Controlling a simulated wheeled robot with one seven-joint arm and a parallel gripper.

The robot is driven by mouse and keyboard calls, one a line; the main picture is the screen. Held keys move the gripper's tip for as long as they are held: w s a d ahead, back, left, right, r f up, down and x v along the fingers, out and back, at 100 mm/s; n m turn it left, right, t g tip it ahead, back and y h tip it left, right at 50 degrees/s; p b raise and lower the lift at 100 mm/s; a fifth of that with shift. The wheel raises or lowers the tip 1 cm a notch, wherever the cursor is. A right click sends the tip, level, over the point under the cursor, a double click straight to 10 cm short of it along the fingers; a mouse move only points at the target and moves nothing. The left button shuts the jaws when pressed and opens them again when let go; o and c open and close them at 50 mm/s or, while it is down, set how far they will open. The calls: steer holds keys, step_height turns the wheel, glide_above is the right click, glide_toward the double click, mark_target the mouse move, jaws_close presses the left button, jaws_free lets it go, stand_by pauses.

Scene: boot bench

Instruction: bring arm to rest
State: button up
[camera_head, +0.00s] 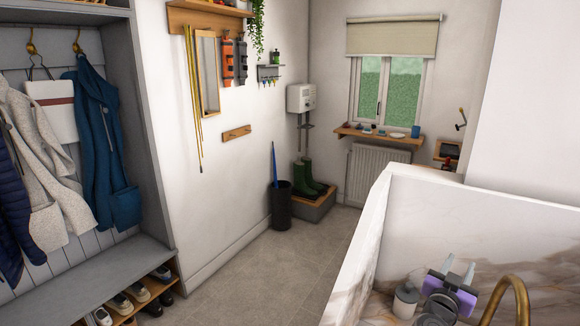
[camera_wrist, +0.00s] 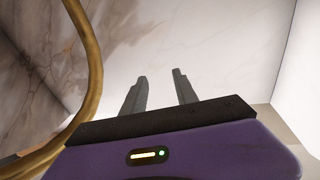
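My gripper (camera_wrist: 160,75) shows in the wrist view with two grey fingers apart and nothing between them. In the head view my gripper (camera_head: 459,266) is at the lower right, its purple body low inside the marble-walled sink area. Its fingers point up and away, toward the marble back wall (camera_head: 480,225). The rest of my arm is mostly cut off by the bottom edge of the head view.
A brass tap (camera_head: 515,285) curves close to the right of my gripper; it also shows at left in the wrist view (camera_wrist: 92,70). A small whitish container (camera_head: 405,301) stands just left of my gripper. The grey floor (camera_head: 270,275) beyond the marble wall is open. A boot bench (camera_head: 90,285) stands at left.

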steer(key=s+a+r+t+y, duration=0.1)
steer(key=s+a+r+t, duration=0.4)
steer(key=s, duration=0.3)
steer(key=s+a+f+n+g+y+b, duration=0.1)
steer(key=s+a, duration=0.6)
steer(key=s, duration=0.8)
steer(key=s+a+f+n+g+y+b, duration=0.1)
steer(key=s+a+f+n+y+b, duration=0.2)
steer(key=s, duration=1.1)
steer(key=s+a+f+n+g+y+b, duration=0.1)
steer(key=s+a+f+n+y+b, duration=0.2)
steer(key=s, duration=1.2)
steer(key=a+f+n+y, duration=0.2)
steer(key=a+f+y, duration=0.3)
steer(key=a+f, duration=0.2)
steer(key=shift+s+a+f+n+y, duration=0.3)
steer(key=shift+s+a+f, duration=0.05)
steer(key=shift+a, duration=0.45)
